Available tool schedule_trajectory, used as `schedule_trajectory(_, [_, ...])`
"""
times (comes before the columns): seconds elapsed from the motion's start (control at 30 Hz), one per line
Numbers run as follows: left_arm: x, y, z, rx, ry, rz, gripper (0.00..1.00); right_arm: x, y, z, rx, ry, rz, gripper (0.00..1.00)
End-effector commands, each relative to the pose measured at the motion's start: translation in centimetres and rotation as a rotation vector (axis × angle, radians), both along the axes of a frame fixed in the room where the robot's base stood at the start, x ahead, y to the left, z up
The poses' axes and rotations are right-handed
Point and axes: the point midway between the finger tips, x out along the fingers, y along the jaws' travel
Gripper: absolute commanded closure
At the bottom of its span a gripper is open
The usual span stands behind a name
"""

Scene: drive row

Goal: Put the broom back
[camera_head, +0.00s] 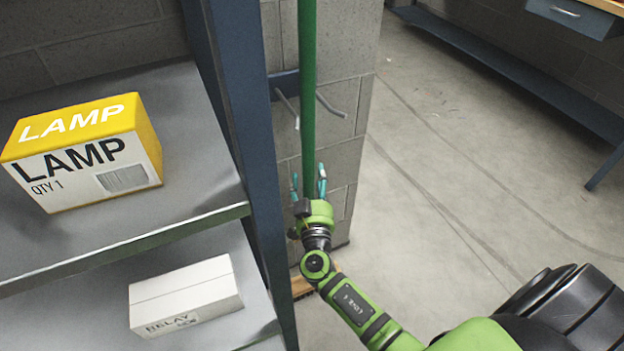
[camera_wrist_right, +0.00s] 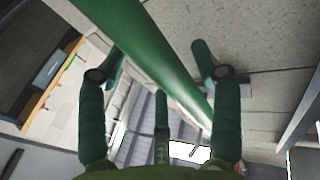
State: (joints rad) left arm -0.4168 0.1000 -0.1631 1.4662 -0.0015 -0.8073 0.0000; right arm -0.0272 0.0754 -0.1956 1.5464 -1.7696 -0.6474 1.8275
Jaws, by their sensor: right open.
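The broom has a long green handle (camera_head: 307,80) that stands upright in front of the block pillar. Its tan head (camera_head: 302,284) shows partly at the floor, behind my right arm. A hook bracket (camera_head: 284,84) with two grey prongs is on the pillar; in the head view the handle passes between the prongs. I cannot tell whether the bracket bears the broom. My right gripper (camera_head: 309,181) is open below the prongs, its fingers on either side of the handle. In the right wrist view the handle (camera_wrist_right: 155,62) crosses between the spread fingers. My left gripper is out of view.
A shelf unit with a blue post (camera_head: 232,110) stands close at left. It holds a yellow and white lamp box (camera_head: 85,150) and a white relay box (camera_head: 186,294). Grey floor (camera_head: 450,170) is open at right. A workbench with a blue drawer (camera_head: 572,18) is at far right.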

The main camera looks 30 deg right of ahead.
Motion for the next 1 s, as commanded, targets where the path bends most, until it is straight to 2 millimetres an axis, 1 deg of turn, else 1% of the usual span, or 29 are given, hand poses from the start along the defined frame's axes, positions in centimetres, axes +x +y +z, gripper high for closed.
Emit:
schedule_trajectory(0.03, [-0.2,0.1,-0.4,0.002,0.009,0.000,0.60,-1.0,0.5,-0.5,0.001,0.005,0.003,0.35])
schedule_trajectory(0.13, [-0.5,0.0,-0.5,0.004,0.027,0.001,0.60,-2.9,1.3,-0.8,0.002,0.006,0.003,0.35])
schedule_trajectory(0.2, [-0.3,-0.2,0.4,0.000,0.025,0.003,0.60,-4.4,2.0,-1.0,0.002,0.006,0.003,0.35])
schedule_trajectory(0.27, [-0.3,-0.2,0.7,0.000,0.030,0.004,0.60,-5.6,2.6,-1.1,0.003,0.006,0.003,0.35])
schedule_trajectory(0.4, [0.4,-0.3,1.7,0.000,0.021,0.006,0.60,-8.0,3.7,-1.3,0.001,0.005,0.002,0.35])
schedule_trajectory(0.5, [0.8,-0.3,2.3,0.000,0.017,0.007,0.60,-9.3,4.3,-1.4,0.001,0.004,0.002,0.35])
schedule_trajectory(0.6, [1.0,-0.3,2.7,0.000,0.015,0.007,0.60,-10.1,4.6,-1.4,0.001,0.004,0.002,0.35])
schedule_trajectory(0.7, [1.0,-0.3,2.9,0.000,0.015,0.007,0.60,-10.5,4.4,-2.1,0.000,0.032,-0.011,0.35])
schedule_trajectory(0.77, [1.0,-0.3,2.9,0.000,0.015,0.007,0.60,-10.8,3.9,-3.2,0.000,0.081,-0.031,0.35])
schedule_trajectory(0.87, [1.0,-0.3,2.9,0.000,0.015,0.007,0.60,-11.7,2.5,-6.6,0.000,0.226,-0.073,0.35])
schedule_trajectory(0.9, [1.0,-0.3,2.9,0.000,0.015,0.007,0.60,-12.2,1.9,-8.3,0.000,0.304,-0.090,0.35])
schedule_trajectory(0.97, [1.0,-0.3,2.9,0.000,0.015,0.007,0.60,-13.3,1.2,-11.2,0.002,0.434,-0.107,0.35])
schedule_trajectory(1.0, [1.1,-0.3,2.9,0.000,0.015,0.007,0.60,-14.2,0.8,-13.1,0.004,0.521,-0.110,0.35])
